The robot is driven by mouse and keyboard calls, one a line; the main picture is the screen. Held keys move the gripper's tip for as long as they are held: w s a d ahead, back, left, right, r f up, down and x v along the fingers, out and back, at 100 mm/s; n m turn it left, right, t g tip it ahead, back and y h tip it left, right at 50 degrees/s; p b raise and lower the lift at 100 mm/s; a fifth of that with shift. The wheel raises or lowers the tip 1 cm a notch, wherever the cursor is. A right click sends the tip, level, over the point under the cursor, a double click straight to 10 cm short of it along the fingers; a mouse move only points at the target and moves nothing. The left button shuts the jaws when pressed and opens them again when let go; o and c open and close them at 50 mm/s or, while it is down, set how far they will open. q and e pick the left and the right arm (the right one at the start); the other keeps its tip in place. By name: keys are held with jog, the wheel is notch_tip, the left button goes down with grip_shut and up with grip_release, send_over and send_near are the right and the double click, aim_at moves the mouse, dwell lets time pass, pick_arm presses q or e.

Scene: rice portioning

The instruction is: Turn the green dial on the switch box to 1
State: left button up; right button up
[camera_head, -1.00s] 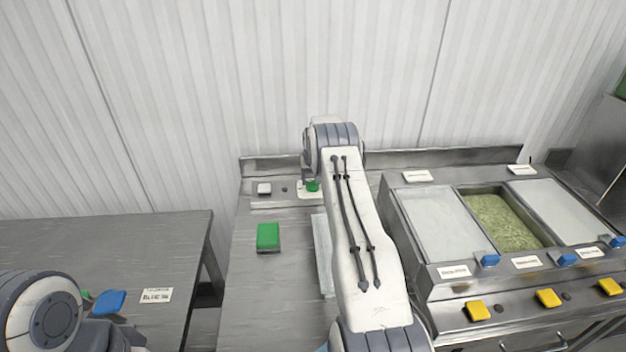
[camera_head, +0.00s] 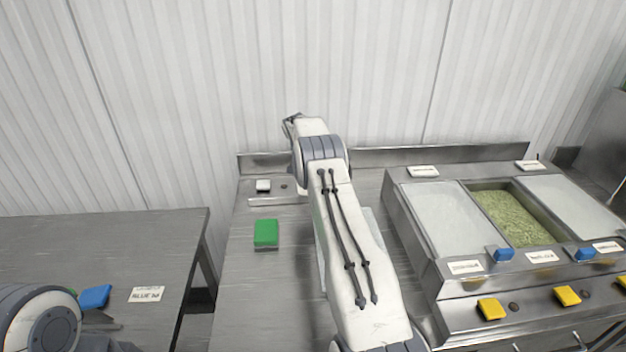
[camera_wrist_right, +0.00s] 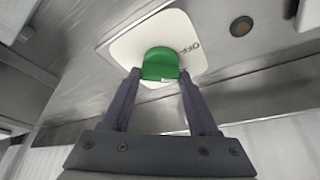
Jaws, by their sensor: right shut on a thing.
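The green dial (camera_wrist_right: 160,65) sits on a white square plate (camera_wrist_right: 125,50) in the right wrist view. The word OFF is printed on the plate beside it. My right gripper (camera_wrist_right: 158,78) has one finger on each side of the dial and is shut on it. Which mark the dial points to, I cannot tell.
A green block (camera_head: 266,233) lies on the metal counter left of my right arm. A small white-topped switch (camera_head: 263,186) is at the back. Food bins (camera_head: 510,216) stand right. A left table (camera_head: 90,240) holds a blue block (camera_head: 95,296).

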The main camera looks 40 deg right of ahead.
jog(key=shift+m+g, duration=0.3)
jog(key=shift+m, duration=0.6)
jog(key=o, duration=1.4)
jog(key=shift+b+v, duration=1.2)
jog(key=shift+v, duration=4.1)
jog(key=shift+w+a, duration=0.1)
jog(key=shift+w, duration=0.05)
